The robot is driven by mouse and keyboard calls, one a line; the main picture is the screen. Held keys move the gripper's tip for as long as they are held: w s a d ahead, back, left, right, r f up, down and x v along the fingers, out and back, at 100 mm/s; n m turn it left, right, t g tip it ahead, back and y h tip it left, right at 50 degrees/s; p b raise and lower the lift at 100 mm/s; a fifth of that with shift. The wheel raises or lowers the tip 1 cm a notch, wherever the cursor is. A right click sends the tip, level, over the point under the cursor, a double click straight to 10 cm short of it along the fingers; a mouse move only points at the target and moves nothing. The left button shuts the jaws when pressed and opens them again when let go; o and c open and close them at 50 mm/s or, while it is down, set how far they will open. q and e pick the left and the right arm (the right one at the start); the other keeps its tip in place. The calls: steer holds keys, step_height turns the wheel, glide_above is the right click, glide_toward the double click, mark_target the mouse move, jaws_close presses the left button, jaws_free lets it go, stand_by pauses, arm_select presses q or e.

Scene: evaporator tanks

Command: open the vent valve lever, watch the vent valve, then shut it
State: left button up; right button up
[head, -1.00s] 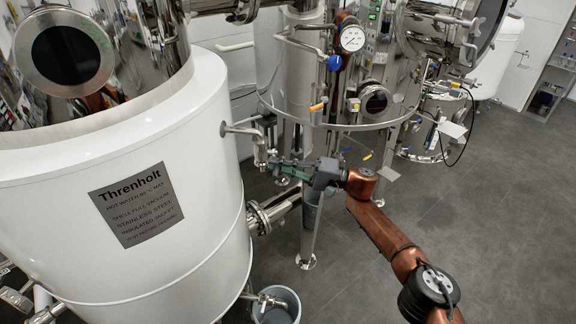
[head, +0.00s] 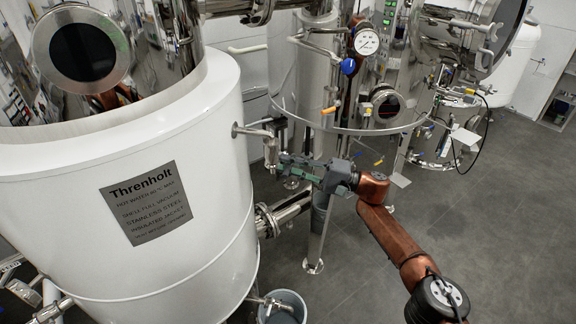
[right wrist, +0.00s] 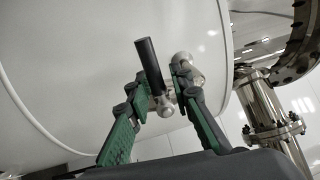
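The vent valve (head: 270,153) hangs at the end of a short pipe on the right side of the white tank. In the right wrist view a black lever handle (right wrist: 150,62) rises from a silver valve body (right wrist: 164,106). My right gripper (head: 283,166) is beside this valve. In its wrist view the green-and-grey fingers (right wrist: 155,90) stand apart on either side of the lever, with visible gaps. I cannot tell whether either finger touches it. In the head view the lever is too small to make out. My left gripper is not in view.
The white tank (head: 120,270) fills the left. A flanged pipe (head: 285,212) lies below the valve, and a grey bucket (head: 284,308) stands under a lower tap. A steel vessel with a pressure gauge (head: 366,42) stands behind.

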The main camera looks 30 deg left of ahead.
steer(key=shift+o, duration=0.8)
steer(key=shift+f, duration=0.1)
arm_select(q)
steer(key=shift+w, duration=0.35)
arm_select(e)
steer(key=v, duration=1.2)
